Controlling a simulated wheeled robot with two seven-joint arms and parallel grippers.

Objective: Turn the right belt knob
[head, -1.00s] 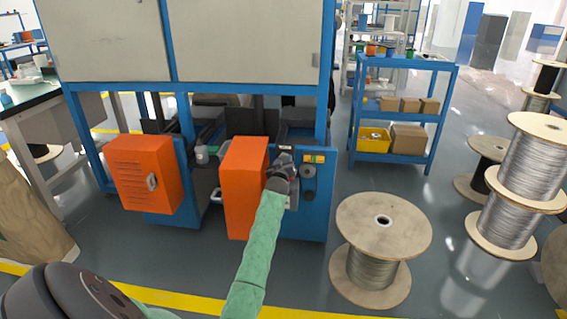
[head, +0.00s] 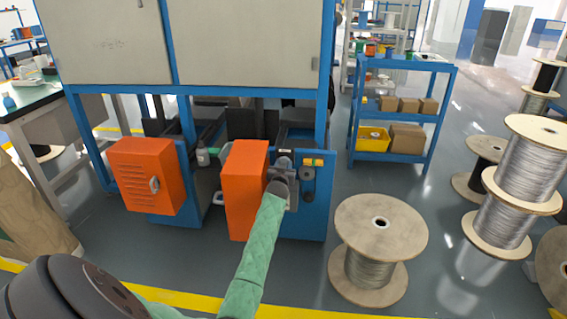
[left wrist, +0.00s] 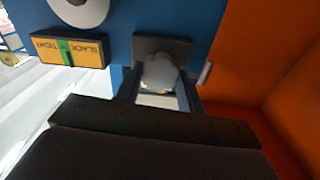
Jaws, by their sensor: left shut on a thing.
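The right belt knob (left wrist: 160,72), a pale rounded knob on a dark square plate, sits on the blue panel in the left wrist view. My left gripper (left wrist: 158,88) has a finger on each side of the knob and is shut on it. In the head view, the left gripper (head: 284,168) is at the blue panel (head: 318,210), just right of the orange box, and hides the knob. A yellow label (left wrist: 75,48) with a green mark and black lettering is beside the knob; the label (head: 312,162) also shows in the head view. My right gripper is out of view.
An orange box (head: 245,190) stands close left of my gripper; its wall (left wrist: 265,75) fills the wrist view's right side. Another orange box (head: 148,175) is farther left. A large cable spool (head: 378,230) stands right of the panel, with floor between. A blue shelf (head: 400,110) stands behind.

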